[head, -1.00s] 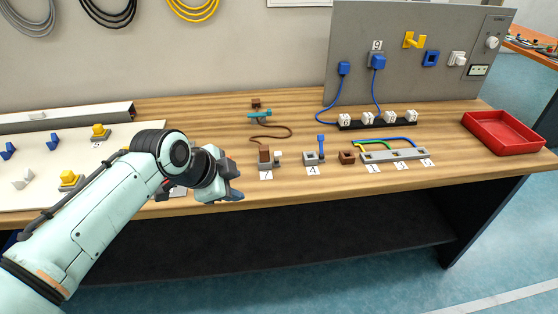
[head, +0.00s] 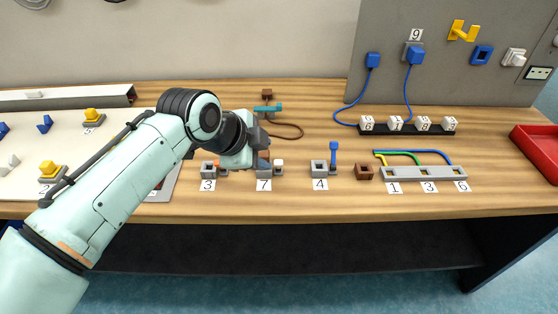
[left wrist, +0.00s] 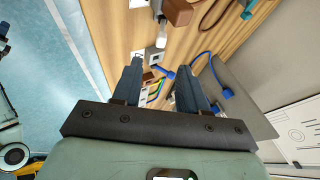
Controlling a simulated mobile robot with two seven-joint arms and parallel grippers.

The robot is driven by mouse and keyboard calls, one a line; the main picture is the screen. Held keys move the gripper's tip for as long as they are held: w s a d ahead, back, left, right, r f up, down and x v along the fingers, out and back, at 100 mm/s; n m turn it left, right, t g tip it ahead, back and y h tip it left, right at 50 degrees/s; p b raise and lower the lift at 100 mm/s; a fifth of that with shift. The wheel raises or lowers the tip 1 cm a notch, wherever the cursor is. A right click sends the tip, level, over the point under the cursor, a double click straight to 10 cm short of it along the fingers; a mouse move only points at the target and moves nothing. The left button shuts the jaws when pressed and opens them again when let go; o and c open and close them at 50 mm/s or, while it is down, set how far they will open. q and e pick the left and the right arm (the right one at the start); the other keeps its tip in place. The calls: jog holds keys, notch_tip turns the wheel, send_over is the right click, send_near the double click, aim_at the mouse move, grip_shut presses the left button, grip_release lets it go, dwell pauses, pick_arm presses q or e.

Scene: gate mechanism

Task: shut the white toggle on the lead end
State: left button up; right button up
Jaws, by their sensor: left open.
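The lead (head: 287,130) is a brown cable curving on the bench behind the number 7 station (head: 264,171). A small white toggle (head: 279,164) stands upright just right of that station. In the left wrist view, a white toggle part (left wrist: 169,26) shows at the top beside a brown block (left wrist: 178,11). My left gripper (head: 262,150) is over the number 7 station, left of the toggle, and hides part of the station. In the left wrist view, the fingers of my left gripper (left wrist: 160,68) are spread with nothing held between them. My right gripper is not in view.
Grey block 3 (head: 208,168) is to the left, and block 4 (head: 319,168) with its blue lever (head: 334,151) to the right. A brown block (head: 364,172) and a grey strip (head: 420,174) lie further right. A teal clamp (head: 268,108) is behind.

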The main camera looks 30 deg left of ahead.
aim_at(280, 162)
pick_arm(q)
jog(key=b+x, duration=0.1)
jog(key=x, duration=0.3)
jog(key=shift+f, duration=0.2)
jog(key=x, duration=0.3)
jog(key=shift+w+f+b, duration=0.15)
jog(key=shift+w+b, duration=0.15)
jog(key=shift+b, duration=0.1)
jog(key=shift+w+f, duration=0.25)
jog(key=shift+w, duration=0.05)
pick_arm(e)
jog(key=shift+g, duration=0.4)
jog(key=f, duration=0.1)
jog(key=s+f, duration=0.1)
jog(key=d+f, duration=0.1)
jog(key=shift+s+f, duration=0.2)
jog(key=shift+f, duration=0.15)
pick_arm(q)
grip_shut()
